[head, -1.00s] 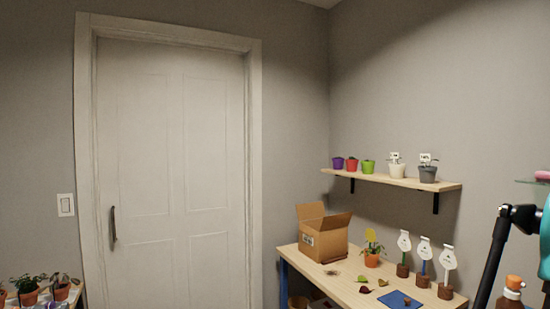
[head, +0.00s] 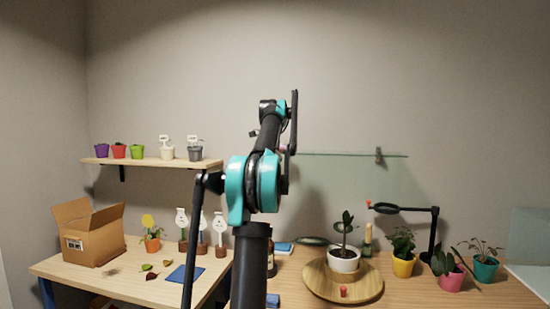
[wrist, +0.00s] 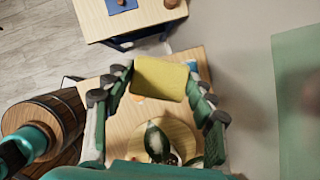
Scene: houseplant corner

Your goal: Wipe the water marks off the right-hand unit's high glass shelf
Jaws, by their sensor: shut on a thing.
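The high glass shelf (head: 345,155) is a thin clear pane on the wall above the right-hand table, with a dark bracket (head: 379,155) near its right end. My arm hides its left end. I cannot make out water marks on it. My gripper (wrist: 160,75) is shut on a yellow sponge (wrist: 159,80) in the wrist view. The sponge is between the two fingers, above the wooden bench. A green glassy sheet (wrist: 297,95) is at the right of the wrist view, apart from the sponge. In the head view my arm rises in front of the shelf; sponge and fingertips cannot be made out there.
Below the shelf stand a round wooden turntable (head: 318,283) with a white-potted plant (head: 344,260), a black lamp (head: 434,235) and several potted plants. To the left are a wooden shelf (head: 150,162) with small pots and a cardboard box (head: 88,240). The wall above is clear.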

